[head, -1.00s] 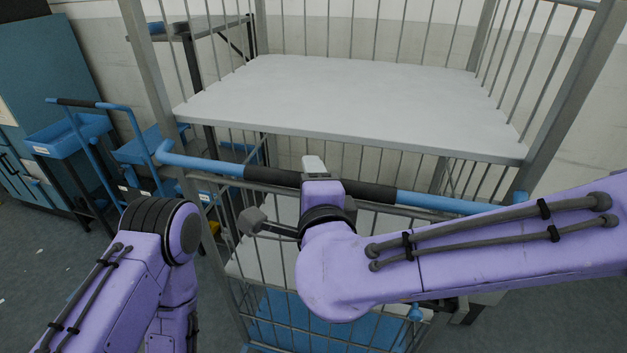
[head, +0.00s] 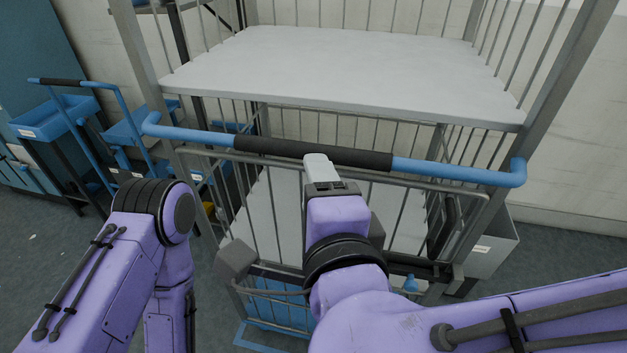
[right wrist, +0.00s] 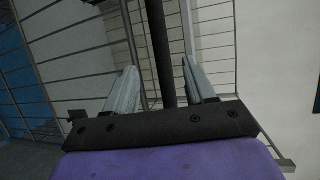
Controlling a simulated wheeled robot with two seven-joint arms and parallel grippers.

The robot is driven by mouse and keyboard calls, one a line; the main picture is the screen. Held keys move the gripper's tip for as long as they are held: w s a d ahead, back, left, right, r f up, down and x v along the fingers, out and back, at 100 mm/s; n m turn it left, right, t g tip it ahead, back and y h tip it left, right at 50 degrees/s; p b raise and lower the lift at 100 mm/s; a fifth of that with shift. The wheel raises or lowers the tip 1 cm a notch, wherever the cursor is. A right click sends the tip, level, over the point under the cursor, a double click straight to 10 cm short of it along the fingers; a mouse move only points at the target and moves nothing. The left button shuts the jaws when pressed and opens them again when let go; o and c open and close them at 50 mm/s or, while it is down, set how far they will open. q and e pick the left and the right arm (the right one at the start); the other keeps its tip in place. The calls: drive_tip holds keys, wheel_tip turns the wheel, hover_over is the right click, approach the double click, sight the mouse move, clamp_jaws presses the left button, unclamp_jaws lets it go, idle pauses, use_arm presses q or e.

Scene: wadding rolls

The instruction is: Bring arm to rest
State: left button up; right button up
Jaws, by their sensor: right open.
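My right gripper (head: 321,168) is in front of the wire trolley's push handle, by its black grip (head: 270,147). In the right wrist view my right gripper (right wrist: 160,90) is open, its two grey fingers apart. The dark handle bar (right wrist: 158,45) runs between and beyond the fingers in that view; I cannot tell whether they touch it. No wadding roll shows in the fingers. My left arm (head: 140,250) is bent at the left of the head view, and its gripper is out of sight.
The wire trolley's upper white shelf (head: 340,70) is empty. Its lower shelf (head: 285,200) is partly hidden by my right arm. Blue carts (head: 50,118) stand at the left. A grey bin (head: 493,245) stands by the wall at the right.

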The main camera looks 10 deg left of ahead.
idle(0.7)
drive_tip(key=w+d+f+n+g+h, duration=0.15)
drive_tip(key=d+f, duration=0.25)
drive_tip(key=f, duration=0.6)
drive_tip(key=w+d+f+g+h, duration=0.15)
drive_tip(key=d+f, duration=0.25)
drive_tip(key=f, duration=0.6)
drive_tip(key=w+d+f+n+g+h, duration=0.1)
drive_tip(key=w+d+f+g, duration=0.15)
drive_tip(key=f, duration=0.75)
drive_tip(key=s+d+f+n+g+h, duration=0.2)
drive_tip(key=s+d+f+n+g, duration=0.3)
drive_tip(key=s+d+f, duration=0.9)
drive_tip(key=d+f, duration=0.3)
drive_tip(key=f, duration=0.1)
drive_tip(key=shift+s+d+f+h, duration=0.2)
drive_tip(key=shift+s+f+h, duration=0.1)
drive_tip(key=shift+s+h, duration=0.1)
drive_tip(key=shift+n+g+h, duration=0.5)
drive_tip(key=shift+n+g, duration=0.15)
drive_tip(key=shift+g, duration=0.2)
drive_tip(key=s+d, duration=0.1)
drive_tip(key=s+d+f, duration=0.1)
drive_tip(key=s+d, duration=0.1)
drive_tip(key=s+d+f, duration=0.1)
drive_tip(key=s+d, duration=0.1)
drive_tip(key=shift+s+d+f, duration=0.1)
drive_tip(key=shift+s+d, duration=0.1)
drive_tip(key=shift+c, duration=0.3)
